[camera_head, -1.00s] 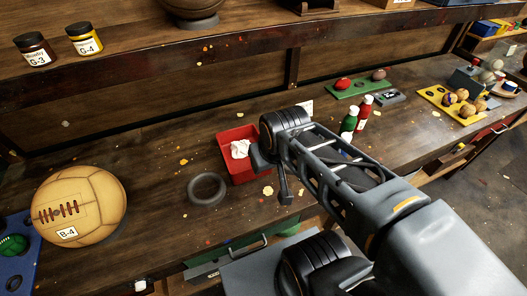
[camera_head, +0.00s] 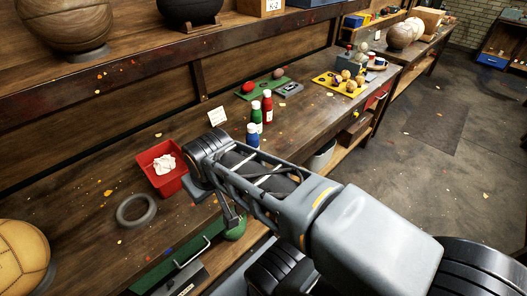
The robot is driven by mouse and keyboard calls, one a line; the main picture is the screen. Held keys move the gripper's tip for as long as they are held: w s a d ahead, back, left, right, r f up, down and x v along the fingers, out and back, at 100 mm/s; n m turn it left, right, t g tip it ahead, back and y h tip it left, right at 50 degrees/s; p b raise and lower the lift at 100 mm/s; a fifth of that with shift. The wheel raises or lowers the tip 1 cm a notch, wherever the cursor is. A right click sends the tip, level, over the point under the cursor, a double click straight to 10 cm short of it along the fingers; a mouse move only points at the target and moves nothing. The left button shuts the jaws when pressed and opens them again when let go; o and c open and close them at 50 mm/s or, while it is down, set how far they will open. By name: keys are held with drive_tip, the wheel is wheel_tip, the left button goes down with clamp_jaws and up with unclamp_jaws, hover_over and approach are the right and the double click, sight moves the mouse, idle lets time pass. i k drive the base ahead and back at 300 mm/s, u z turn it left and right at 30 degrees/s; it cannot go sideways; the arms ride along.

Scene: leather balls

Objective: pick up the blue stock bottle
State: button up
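The blue stock bottle (camera_head: 252,136) stands upright on the bench, with a white cap and its lower part hidden behind my arm. A green bottle (camera_head: 256,115) and a red bottle (camera_head: 267,106) stand just behind it. My arm reaches in from the lower right and crosses in front of the bench. My gripper (camera_head: 215,210) seems to be at the arm's far end, left of and below the blue bottle; its fingers are mostly hidden, and I cannot see whether they are open.
A red bin (camera_head: 177,186) with white cloth and a grey ring (camera_head: 136,210) lie left of my arm. Green (camera_head: 250,92) and yellow (camera_head: 330,84) trays hold balls. A tan ball (camera_head: 22,258) sits at lower left.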

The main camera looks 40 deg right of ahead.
sight(252, 138)
drive_tip(key=z, duration=1.65)
drive_tip(key=i, duration=0.15)
drive_tip(key=u, duration=4)
drive_tip(key=k, duration=0.9)
drive_tip(key=z, duration=0.5)
